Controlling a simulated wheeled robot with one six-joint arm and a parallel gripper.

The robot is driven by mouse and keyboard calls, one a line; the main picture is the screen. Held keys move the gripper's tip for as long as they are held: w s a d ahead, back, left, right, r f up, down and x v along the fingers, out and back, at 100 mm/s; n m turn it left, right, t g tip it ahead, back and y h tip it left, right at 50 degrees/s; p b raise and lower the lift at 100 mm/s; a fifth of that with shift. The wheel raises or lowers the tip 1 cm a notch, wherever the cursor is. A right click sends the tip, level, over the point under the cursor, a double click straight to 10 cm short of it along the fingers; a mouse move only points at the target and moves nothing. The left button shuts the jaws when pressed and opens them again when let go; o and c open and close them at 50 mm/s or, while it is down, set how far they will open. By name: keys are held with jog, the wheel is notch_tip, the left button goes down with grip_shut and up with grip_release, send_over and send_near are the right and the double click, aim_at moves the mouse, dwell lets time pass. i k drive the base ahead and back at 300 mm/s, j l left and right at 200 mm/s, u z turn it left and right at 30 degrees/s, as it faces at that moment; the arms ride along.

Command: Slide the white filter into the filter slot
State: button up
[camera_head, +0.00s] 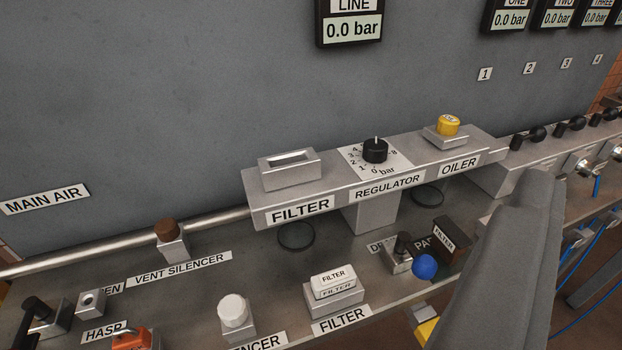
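The white filter (333,275), a small white block marked FILTER, sits upright in a grey metal holder (334,300) on the bench, behind a FILTER label. The filter slot (290,159) is a dark opening on top of a metal block at the left end of the raised unit, above another FILTER label. The opening looks empty. My gripper (526,196) shows as grey slabs at the lower right, to the right of the white filter and apart from it. Nothing is seen held. Its finger gap cannot be made out from this angle.
A dark brown filter (449,242) stands on the bench left of my gripper, near a blue ball (425,266). The regulator knob (375,150) and yellow oiler cap (447,125) rise right of the slot. A white cap (233,310) stands left of the white filter.

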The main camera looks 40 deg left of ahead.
aim_at(340, 279)
jog(key=u, duration=0.65)
jog(key=k+j+z, duration=0.15)
jog(key=k, duration=0.25)
